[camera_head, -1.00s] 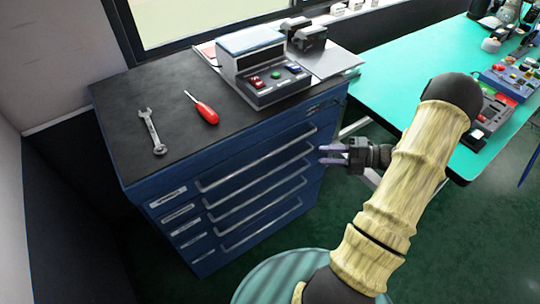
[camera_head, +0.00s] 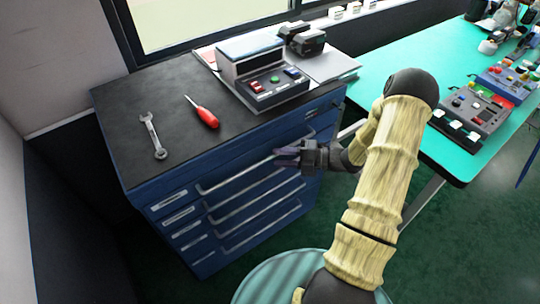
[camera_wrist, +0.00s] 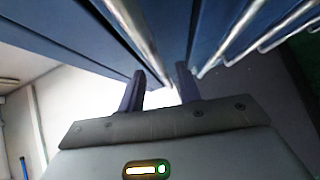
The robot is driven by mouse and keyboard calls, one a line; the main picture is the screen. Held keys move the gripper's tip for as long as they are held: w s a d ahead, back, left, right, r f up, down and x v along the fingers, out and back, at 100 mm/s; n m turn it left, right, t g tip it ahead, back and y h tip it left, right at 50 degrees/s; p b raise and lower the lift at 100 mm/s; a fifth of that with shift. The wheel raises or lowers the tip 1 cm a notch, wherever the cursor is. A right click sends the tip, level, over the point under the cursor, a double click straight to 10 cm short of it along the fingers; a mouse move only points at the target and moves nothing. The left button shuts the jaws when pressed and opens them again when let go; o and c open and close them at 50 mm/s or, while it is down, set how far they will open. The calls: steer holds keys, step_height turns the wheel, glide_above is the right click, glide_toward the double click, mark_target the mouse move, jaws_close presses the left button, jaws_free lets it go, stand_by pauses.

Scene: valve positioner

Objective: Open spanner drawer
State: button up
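The blue drawer cabinet (camera_head: 165,183) stands at the left in the head view, with several drawers, all looking shut. Long metal handles cross their fronts; the upper handle (camera_head: 225,181) passes behind my fingers. My gripper (camera_head: 277,157) is in front of the upper drawers, right of their middle, pointing left. In the wrist view my gripper (camera_wrist: 161,85) is open, its two fingers apart with nothing seen held. Blue drawer fronts and handle bars (camera_wrist: 245,25) fill the upper part of that view. I cannot tell whether the fingers touch a handle. No label names the spanner drawer legibly.
A spanner (camera_head: 153,135) and a red-handled screwdriver (camera_head: 204,113) lie on the cabinet's black top, with a grey control box (camera_head: 265,75) behind. A green-topped table (camera_head: 400,60) with devices stands at the right. Green floor is open below.

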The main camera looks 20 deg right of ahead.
mark_target(270, 157)
steer(key=shift+x, duration=2.05)
steer(key=shift+d, duration=0.1)
jaws_close()
